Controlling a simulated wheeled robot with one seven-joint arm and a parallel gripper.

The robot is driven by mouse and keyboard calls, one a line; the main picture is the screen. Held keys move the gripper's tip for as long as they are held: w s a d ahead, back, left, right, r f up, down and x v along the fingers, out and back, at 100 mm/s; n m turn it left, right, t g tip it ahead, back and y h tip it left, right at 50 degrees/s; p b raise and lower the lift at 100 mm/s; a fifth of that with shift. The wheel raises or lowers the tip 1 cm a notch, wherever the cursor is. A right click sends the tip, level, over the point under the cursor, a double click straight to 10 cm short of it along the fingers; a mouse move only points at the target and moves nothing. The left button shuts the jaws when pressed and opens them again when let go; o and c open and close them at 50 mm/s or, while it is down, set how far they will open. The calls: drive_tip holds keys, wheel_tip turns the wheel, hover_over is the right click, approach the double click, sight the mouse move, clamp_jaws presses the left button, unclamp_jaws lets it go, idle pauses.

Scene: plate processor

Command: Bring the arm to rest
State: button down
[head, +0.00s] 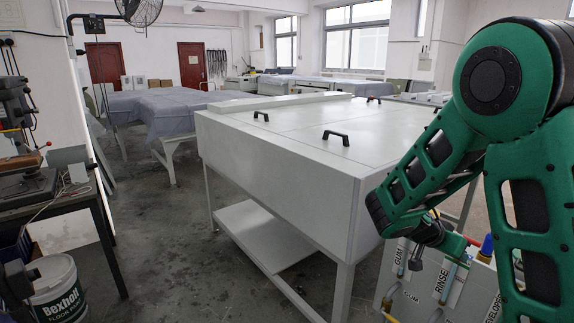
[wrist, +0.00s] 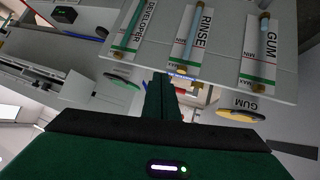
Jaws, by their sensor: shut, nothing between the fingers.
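My arm (head: 430,165) is folded at the right of the head view, its green forearm slanting down to the left. My gripper (wrist: 162,78) shows in the wrist view with its dark fingers together and nothing between them. It is in front of a grey panel (wrist: 225,75) with level tubes labelled DEVELOPER, RINSE and GUM. I cannot tell whether the fingertips touch the panel.
The large white plate processor (head: 285,175) with black lid handles fills the middle, close to my forearm. A bench with a drill press (head: 20,120) and a white bucket (head: 57,290) stand at the left. The grey floor (head: 165,255) between is clear. Covered tables (head: 180,105) stand behind.

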drive_tip(key=s+d+r+n+g+y, duration=0.1)
drive_tip(key=s+y, duration=0.1)
drive_tip(key=s, duration=0.5)
drive_tip(key=s+d+r+g+y, duration=0.1)
drive_tip(key=s+g+y, duration=0.15)
drive_tip(key=s, duration=0.55)
drive_tip(key=s+a+r+n+y, duration=0.1)
drive_tip(key=s+a+n+y, duration=0.1)
drive_tip(key=s, duration=0.5)
drive_tip(key=s+a+r+n+y, duration=0.1)
drive_tip(key=s+a+n+y, duration=0.1)
drive_tip(key=s+a, duration=0.3)
drive_tip(key=s+t+y, duration=0.1)
drive_tip(key=s, duration=0.2)
drive_tip(key=shift+s+r+n+y, duration=0.3)
drive_tip(key=shift+r+n+y, duration=0.05)
drive_tip(key=shift+r+n, duration=0.05)
drive_tip(key=shift+w+f, duration=0.25)
drive_tip(key=shift+w, duration=0.35)
